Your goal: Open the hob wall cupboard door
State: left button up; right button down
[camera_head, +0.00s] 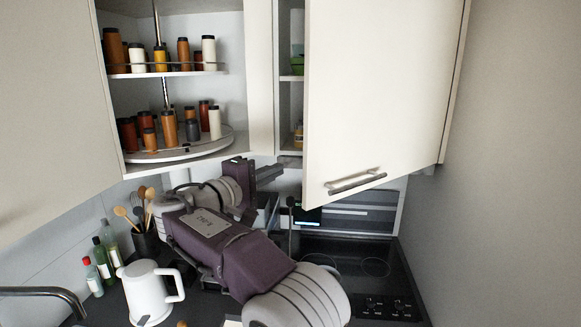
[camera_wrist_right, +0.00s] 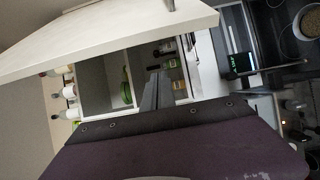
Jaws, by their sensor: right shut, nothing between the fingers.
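The hob wall cupboard door (camera_head: 385,85) is a cream panel standing partly open, with its free edge on the left and a metal bar handle (camera_head: 357,181) near its bottom. Shelves inside the cupboard (camera_head: 291,95) show through the gap. In the right wrist view the door (camera_wrist_right: 110,42) crosses the top, with the open interior beyond it. My right gripper (camera_head: 272,172) is shut and empty, just left of the door's lower left corner and off the handle. Its shut fingers (camera_wrist_right: 155,90) point toward the gap in the wrist view. My left gripper is not in view.
An open corner cupboard with round shelves of jars (camera_head: 180,152) is to the left. Below are a white kettle (camera_head: 147,292), green bottles (camera_head: 103,260), a utensil pot (camera_head: 147,243) and a black hob (camera_head: 350,262). A bare wall (camera_head: 520,160) bounds the right.

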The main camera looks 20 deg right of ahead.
jog(key=s+d, duration=0.1)
jog(key=d, duration=0.1)
jog(key=s+d+p, duration=0.1)
jog(key=d, duration=0.1)
jog(key=shift+s+p, duration=0.15)
jog(key=shift+p, duration=0.15)
jog(key=shift+f, duration=0.15)
